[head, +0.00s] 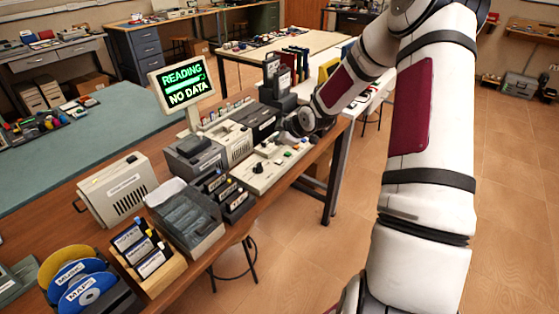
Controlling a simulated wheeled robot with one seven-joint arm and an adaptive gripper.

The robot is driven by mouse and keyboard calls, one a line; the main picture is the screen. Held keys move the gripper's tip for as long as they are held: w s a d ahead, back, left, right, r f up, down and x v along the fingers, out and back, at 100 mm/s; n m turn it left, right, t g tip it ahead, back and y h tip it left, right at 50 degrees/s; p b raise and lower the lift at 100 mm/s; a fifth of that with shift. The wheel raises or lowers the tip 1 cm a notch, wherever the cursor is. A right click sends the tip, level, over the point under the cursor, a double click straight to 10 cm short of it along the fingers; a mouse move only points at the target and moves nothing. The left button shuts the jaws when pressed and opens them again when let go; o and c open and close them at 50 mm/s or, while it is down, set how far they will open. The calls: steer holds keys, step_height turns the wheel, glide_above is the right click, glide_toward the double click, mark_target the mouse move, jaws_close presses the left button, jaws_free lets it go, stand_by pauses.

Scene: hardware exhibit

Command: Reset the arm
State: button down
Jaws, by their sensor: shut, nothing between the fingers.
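My arm reaches from the right side of the head view over the wooden bench. My gripper (291,126) is small and dark at the arm's end, over the back right of a pale control panel (262,168). It is shut with nothing held. I cannot tell whether it touches the panel or the device beside it. The panel carries a black knob, a green button and other small controls.
Beige and dark drive boxes (229,141) crowd the bench beside the panel. A stool (233,262) is under the bench edge. Open floor (515,190) lies at the right.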

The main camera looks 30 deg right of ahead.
steer(key=shift+a+r, duration=0.1)
stand_by(0.6)
steer(key=s+a+r+m+g+h, duration=0.2)
steer(key=s+a+r, duration=0.5)
steer(key=s+r, duration=0.25)
steer(key=s+a+r+m+g+h, duration=0.1)
steer(key=s+a+r+m+g, duration=0.1)
steer(key=s+a+r, duration=0.7)
steer(key=s+a+r+m+y, duration=0.1)
steer(key=s+a+r+m, duration=0.1)
steer(key=s, duration=0.7)
steer(key=s+a+r+m+y, duration=0.1)
steer(key=s+a, duration=0.4)
steer(key=s, duration=0.5)
steer(key=shift+s+r+m+g+y, duration=0.15)
steer(key=shift+r+m+g+y, duration=0.2)
steer(key=shift+r+m, duration=0.6)
steer(key=shift+a+f, duration=0.1)
steer(key=shift+f, duration=0.1)
